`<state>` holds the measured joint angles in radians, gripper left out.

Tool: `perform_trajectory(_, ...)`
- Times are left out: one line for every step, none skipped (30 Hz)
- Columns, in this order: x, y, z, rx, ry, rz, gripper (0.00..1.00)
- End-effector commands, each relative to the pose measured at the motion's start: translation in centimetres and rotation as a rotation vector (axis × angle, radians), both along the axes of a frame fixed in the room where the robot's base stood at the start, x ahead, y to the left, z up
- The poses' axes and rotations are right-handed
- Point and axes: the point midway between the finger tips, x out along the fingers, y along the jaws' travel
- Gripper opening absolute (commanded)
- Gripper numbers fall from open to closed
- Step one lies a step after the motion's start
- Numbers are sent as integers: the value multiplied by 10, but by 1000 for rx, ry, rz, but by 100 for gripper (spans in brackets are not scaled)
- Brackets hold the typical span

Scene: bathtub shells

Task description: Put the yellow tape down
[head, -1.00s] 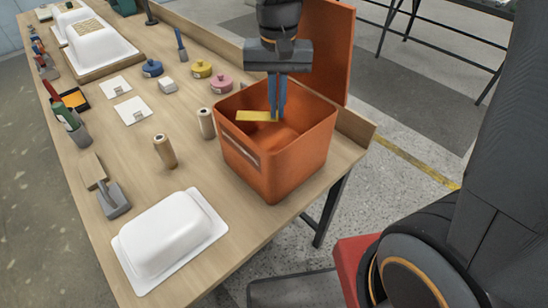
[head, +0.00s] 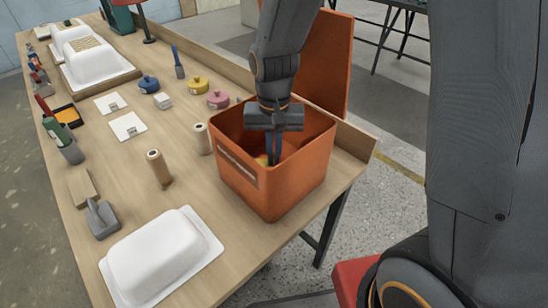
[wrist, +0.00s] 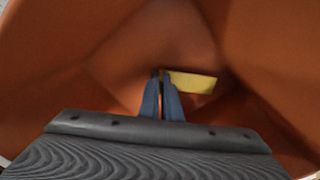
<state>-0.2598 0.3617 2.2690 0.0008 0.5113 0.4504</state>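The yellow tape (wrist: 195,83) shows as a flat yellow strip in the wrist view, reaching to the right from my fingertips. My gripper (wrist: 161,78) has its blue fingers close together and looks shut on the strip's end. In the head view my gripper (head: 273,160) points down inside the orange bin (head: 262,198), below its rim. Only a bit of the yellow tape (head: 262,159) shows there, beside the fingers. The bin's walls surround the gripper and the tape. Whether the tape touches the bin floor I cannot tell.
The bin stands at the table's right end, with an orange panel (head: 326,62) behind it.

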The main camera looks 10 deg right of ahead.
Motion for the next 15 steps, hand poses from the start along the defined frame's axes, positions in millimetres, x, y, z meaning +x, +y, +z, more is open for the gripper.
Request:
perform_trajectory(-1,0,-6,-1,2,0,0)
perform_trajectory(-1,0,-9,-1,2,0,0)
perform_trajectory(-1,0,-12,-1,1,0,0)
perform_trajectory(0,0,-13,0,1,0,0)
perform_trajectory(0,0,-14,0,0,0,0)
perform_trajectory(0,0,-15,0,-1,0,0)
perform_trajectory(0,0,-15,1,-1,0,0)
perform_trajectory(0,0,-15,1,-1,0,0)
perform_trajectory(0,0,-15,1,-1,0,0)
perform_trajectory(0,0,-15,1,-1,0,0)
perform_trajectory(0,0,-15,1,-1,0,0)
perform_trajectory(0,0,-15,1,-1,0,0)
perform_trajectory(0,0,-15,0,-1,0,0)
perform_trajectory(0,0,-16,0,-1,0,0)
perform_trajectory(0,0,-17,0,0,0,0)
